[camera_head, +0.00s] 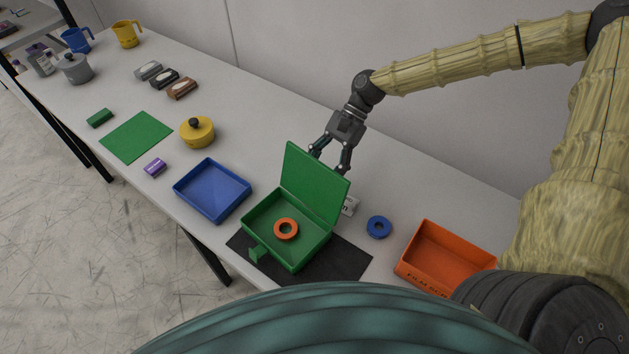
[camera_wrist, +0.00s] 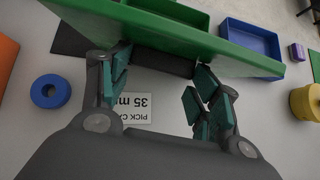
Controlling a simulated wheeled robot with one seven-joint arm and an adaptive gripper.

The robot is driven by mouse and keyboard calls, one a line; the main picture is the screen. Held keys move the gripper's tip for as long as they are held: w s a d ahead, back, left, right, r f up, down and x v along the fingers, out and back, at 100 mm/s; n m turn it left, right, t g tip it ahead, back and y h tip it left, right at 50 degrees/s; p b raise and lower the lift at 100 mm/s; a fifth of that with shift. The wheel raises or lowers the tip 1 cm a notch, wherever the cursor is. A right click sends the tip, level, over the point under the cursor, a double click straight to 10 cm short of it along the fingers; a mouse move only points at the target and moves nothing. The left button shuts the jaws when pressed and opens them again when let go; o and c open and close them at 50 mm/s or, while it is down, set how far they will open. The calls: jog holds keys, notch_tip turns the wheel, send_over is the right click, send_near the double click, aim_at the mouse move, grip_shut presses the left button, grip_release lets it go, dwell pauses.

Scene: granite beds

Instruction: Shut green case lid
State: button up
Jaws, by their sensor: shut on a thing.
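The green case (camera_head: 290,232) stands on a dark mat with its lid (camera_head: 313,185) raised, tilted back from upright. An orange ring (camera_head: 286,229) lies inside it. My gripper (camera_head: 331,158) is behind the lid, near its upper part, with its fingers spread apart and partly hidden by the lid. In the wrist view the lid (camera_wrist: 180,38) crosses the top, just beyond my gripper (camera_wrist: 160,85).
A blue ring (camera_head: 379,227) and an orange tray (camera_head: 445,258) are to the right. A blue tray (camera_head: 212,190) is to the left. A white label (camera_wrist: 125,110) lies on the table below my gripper. A yellow pot (camera_head: 197,132) stands farther left.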

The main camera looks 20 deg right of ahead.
aim_at(314, 168)
jog(key=shift+a+r, duration=0.1)
jog(key=shift+r, duration=0.1)
jog(key=shift+s+a+r+h+p, duration=0.3)
jog(key=shift+a+r+h+p, duration=0.3)
jog(key=shift+p, duration=1)
jog(key=shift+a+f+t, duration=0.1)
jog(key=shift+a+t, duration=0.1)
jog(key=shift+t, duration=0.1)
jog(key=shift+s+a+r+p, duration=0.3)
jog(key=shift+a+p, duration=0.2)
jog(key=shift+p, duration=0.25)
jog(key=shift+s+a+h+p, duration=0.15)
jog(key=shift+a+h+p, duration=0.15)
jog(key=shift+a+p, duration=0.1)
jog(key=shift+r, duration=0.1)
jog(key=shift+s+a+r+t+h+p, duration=0.15)
jog(key=shift+s+a+p, duration=0.1)
jog(key=shift+a, duration=0.2)
jog(key=shift+s+a+t+h+p, duration=0.15)
jog(key=shift+a+p, duration=0.1)
jog(key=shift+a, duration=0.15)
